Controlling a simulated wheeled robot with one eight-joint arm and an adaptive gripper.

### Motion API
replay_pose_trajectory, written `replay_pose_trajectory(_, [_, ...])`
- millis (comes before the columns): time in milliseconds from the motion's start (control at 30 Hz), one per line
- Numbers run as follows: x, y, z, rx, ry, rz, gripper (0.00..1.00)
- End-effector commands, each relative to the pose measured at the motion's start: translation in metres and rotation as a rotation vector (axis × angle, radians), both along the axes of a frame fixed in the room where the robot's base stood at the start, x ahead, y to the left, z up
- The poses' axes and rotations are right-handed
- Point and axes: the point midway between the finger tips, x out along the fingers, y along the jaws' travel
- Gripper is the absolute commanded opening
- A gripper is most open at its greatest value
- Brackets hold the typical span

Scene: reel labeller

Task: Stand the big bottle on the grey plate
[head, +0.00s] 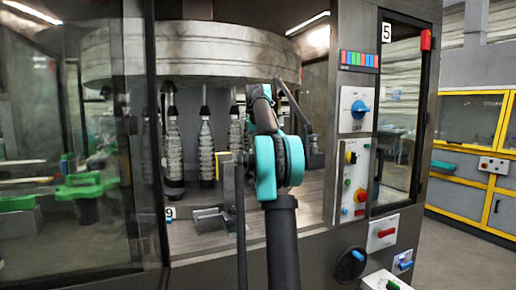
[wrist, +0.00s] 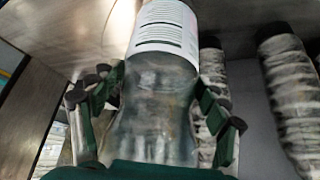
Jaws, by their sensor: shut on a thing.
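The big bottle (wrist: 158,95) fills the middle of the wrist view. It is clear, with a white printed label (wrist: 165,30) at its far end. My gripper (wrist: 155,108) is shut on it, with dark green fingers on both sides of the bottle. In the head view my arm reaches into the machine opening and hides the gripper and the held bottle. A low grey metal piece (head: 209,218) lies on the machine deck left of my arm; I cannot tell whether it is the grey plate. No plate shows clearly under the bottle in the wrist view.
Several ribbed bottles stand below the big drum (head: 190,52), one at the left (head: 173,150); others show right of the held bottle in the wrist view (wrist: 288,95). A glass door (head: 75,150) and a control panel (head: 358,150) flank the opening. The front deck is partly clear.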

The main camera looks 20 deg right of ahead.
Motion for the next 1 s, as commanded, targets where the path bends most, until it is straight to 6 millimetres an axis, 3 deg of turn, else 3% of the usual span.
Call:
replay_pose_trajectory(200, [0.017, -0.008, 0.001, -0.001, -0.002, 0.0, 0.16])
replay_pose_trajectory(400, [0.021, -0.01, 0.0, -0.001, -0.002, 0.0, 0.16])
replay_pose_trajectory(733, [0.02, -0.01, -0.029, -0.001, -0.002, 0.0, 0.16])
replay_pose_trajectory(1000, [0.02, -0.01, -0.034, -0.001, -0.002, 0.0, 0.16])
